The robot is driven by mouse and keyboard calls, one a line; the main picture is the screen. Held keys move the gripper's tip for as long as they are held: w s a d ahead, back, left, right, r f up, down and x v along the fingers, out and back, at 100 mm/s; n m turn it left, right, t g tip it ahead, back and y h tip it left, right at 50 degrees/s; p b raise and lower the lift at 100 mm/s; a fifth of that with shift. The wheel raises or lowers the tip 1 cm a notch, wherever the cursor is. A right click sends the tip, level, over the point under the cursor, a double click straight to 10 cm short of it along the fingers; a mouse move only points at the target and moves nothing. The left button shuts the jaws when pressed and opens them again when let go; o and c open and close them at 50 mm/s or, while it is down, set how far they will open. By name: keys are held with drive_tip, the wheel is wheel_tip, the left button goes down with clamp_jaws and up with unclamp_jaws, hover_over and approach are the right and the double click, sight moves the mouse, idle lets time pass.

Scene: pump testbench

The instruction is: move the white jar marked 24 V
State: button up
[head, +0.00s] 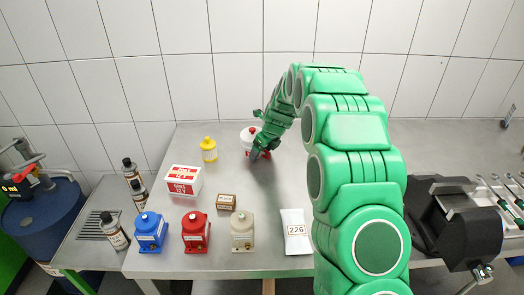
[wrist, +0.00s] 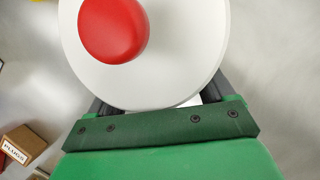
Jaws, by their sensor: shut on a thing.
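A white jar (head: 249,136) with a red knob stands near the back of the steel table, in the head view. My gripper (head: 262,150) is shut on it from the right front and partly covers it. In the wrist view the jar's round white lid (wrist: 180,65) and red knob (wrist: 113,30) fill the top, with dark finger parts showing at either side below the lid. No marking on the jar can be read in either view. I cannot tell whether the jar touches the table.
A yellow jar (head: 208,150) stands left of the held jar. A white-and-red box (head: 183,180) and a small brown box (head: 226,202) lie nearer. Blue (head: 149,233), red (head: 195,233) and cream (head: 242,232) containers line the front, beside a white packet (head: 296,232).

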drive_tip(key=shift+s+a, duration=0.5)
drive_tip(key=o, duration=1.2)
drive_tip(key=v, duration=0.6)
drive_tip(key=shift+d+r, duration=0.1)
drive_tip(key=shift+r, duration=0.1)
drive_tip(key=shift+s+d+r, duration=0.2)
drive_tip(key=shift+s+r, duration=0.1)
drive_tip(key=shift+r, duration=0.3)
